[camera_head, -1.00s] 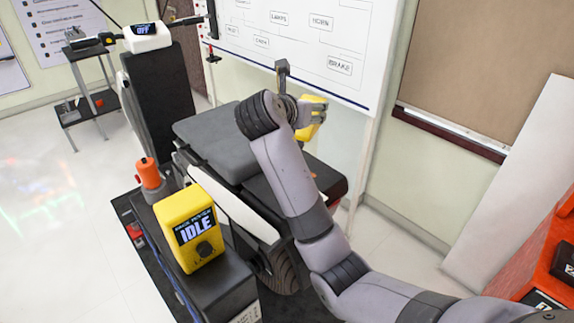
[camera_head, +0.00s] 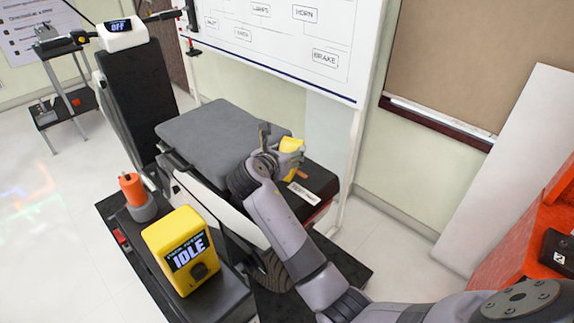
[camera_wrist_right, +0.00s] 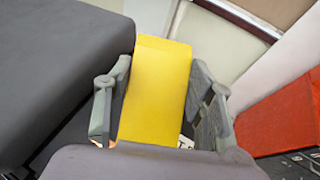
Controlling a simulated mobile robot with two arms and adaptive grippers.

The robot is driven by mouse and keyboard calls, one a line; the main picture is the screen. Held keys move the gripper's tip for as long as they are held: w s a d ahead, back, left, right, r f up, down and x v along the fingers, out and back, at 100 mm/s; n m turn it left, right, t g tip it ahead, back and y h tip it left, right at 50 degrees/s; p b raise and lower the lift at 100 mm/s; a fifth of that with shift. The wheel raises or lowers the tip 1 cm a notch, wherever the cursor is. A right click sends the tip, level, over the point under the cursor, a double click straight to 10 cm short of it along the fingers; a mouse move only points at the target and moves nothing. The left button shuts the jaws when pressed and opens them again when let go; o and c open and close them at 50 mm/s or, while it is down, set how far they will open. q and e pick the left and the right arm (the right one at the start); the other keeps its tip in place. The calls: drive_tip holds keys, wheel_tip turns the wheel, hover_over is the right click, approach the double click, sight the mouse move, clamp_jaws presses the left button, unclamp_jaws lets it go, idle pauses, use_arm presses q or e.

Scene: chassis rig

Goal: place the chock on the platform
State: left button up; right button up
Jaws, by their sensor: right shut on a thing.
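The yellow chock (camera_head: 291,146) is held in my right gripper (camera_head: 282,162), above the black surface beside the grey seat pad in the head view. In the right wrist view the chock (camera_wrist_right: 157,88) stands between the two fingers of my right gripper (camera_wrist_right: 160,105), which is shut on it. The black platform (camera_head: 322,178) lies under and around the gripper and carries a white label. My arm hides part of it, and I cannot tell how far the chock is above it. My left gripper is not in view.
The grey seat pad (camera_head: 220,138) is left of the gripper. A yellow box reading IDLE (camera_head: 178,250) and an orange-topped knob (camera_head: 133,190) stand at the near left. A whiteboard (camera_head: 275,40) stands behind. Orange-red furniture (camera_head: 520,245) is at right.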

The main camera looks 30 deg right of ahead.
wheel_tip(320, 180, down, 5)
drive_tip(key=shift+f, duration=0.1)
idle(0.3)
drive_tip(key=o, duration=1.5)
